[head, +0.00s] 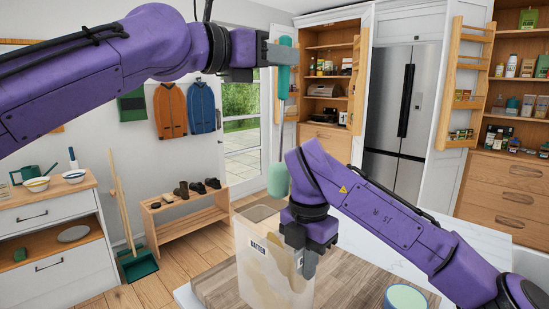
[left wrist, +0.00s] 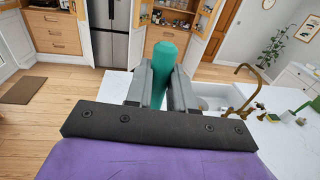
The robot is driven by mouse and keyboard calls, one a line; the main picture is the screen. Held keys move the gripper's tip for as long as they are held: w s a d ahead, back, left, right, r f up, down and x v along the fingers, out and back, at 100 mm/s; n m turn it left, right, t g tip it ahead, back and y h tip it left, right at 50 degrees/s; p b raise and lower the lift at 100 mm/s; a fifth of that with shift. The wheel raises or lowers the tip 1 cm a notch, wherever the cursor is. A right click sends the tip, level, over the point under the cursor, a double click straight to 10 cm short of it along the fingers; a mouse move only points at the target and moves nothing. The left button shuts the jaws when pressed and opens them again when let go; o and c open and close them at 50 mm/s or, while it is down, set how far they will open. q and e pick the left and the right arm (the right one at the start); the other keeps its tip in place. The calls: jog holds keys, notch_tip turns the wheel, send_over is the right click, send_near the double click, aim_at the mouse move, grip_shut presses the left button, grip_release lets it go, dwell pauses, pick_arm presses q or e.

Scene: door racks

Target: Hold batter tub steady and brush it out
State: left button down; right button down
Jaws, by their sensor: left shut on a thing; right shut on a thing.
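The batter tub (head: 258,283) is a pale see-through container with tan smears and a BATTER label, upright on a wooden board. My right gripper (head: 309,262) is shut on the tub's right side at the rim. The brush has a green handle (head: 284,72), a thin stem and a green head (head: 278,180). My left gripper (head: 281,54) is shut on the handle and holds the brush upright, head down, apart from and above the tub. The handle also shows between the left fingers in the left wrist view (left wrist: 163,62). The tub's inside is mostly hidden.
The wooden board (head: 345,288) lies on a white counter. A green-topped round container (head: 405,298) stands to the right, near my right arm. A brass tap (left wrist: 238,88) and a sink (left wrist: 215,102) show in the left wrist view.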

aim_at(270, 189)
pick_arm(q)
jog(key=f, duration=0.2)
jog(key=w, duration=0.1)
jog(key=shift+d+f, duration=0.4)
notch_tip(270, 189, down, 2)
jog(key=shift+s+a+f, duration=0.1)
jog(key=shift+s+a, duration=0.05)
jog(key=shift+s+a+f, duration=0.15)
jog(key=shift+f, duration=3)
jog(key=shift+s+a+f, duration=0.2)
jog(key=shift+f, duration=3)
jog(key=shift+s+a+f, duration=0.15)
jog(key=shift+f, duration=3)
jog(key=shift+w+a, duration=1.05)
jog(key=shift+a, duration=0.05)
jog(key=shift+d, duration=0.1)
